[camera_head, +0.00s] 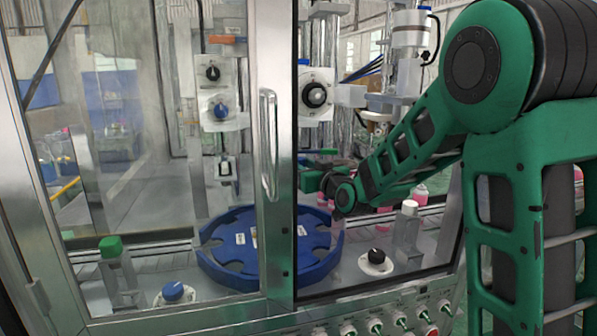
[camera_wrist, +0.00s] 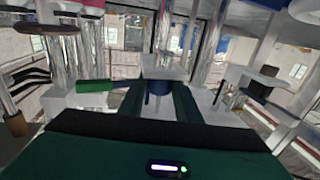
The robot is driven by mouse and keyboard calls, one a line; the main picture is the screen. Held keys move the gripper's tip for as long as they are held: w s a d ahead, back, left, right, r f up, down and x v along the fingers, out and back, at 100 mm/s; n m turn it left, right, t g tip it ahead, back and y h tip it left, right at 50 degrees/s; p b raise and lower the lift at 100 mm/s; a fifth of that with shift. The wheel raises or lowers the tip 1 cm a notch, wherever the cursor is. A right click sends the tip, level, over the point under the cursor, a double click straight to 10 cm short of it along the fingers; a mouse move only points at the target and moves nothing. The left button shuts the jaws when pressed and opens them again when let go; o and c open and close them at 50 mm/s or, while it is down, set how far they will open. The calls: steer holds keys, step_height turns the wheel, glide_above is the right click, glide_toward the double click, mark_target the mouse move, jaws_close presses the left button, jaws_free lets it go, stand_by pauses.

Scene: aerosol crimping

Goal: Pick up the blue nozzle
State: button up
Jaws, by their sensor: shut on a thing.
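The blue nozzle (camera_wrist: 157,85) shows in the wrist view as a small dark blue piece between the fingertips. My gripper (camera_wrist: 158,98) is shut on it, with one green finger on each side. In the head view my green arm reaches from the right into the machine. My gripper (camera_head: 315,176) is there at the opening beside the glass door, above the blue turntable. The nozzle cannot be made out in the head view, and its lower part is hidden by the fingers in the wrist view.
A blue round turntable (camera_head: 215,262) with notches lies below. The framed glass door (camera_head: 268,145) with a handle stands left of my gripper. Metal columns and dials (camera_head: 314,95) rise behind. A black knob (camera_head: 376,257) and a green-capped post (camera_head: 110,246) stand on the base. Pink-topped containers (camera_head: 419,190) stand at the right.

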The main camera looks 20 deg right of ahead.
steer(key=shift+r, duration=0.5)
steer(key=r, duration=0.2)
steer(key=shift+s+r, duration=0.25)
steer(key=shift+r, duration=0.1)
steer(key=s+d, duration=0.1)
steer(key=s, duration=0.7)
steer(key=s+d, duration=0.2)
steer(key=s, duration=0.7)
steer(key=shift+d, duration=0.25)
steer(key=shift+s, duration=0.1)
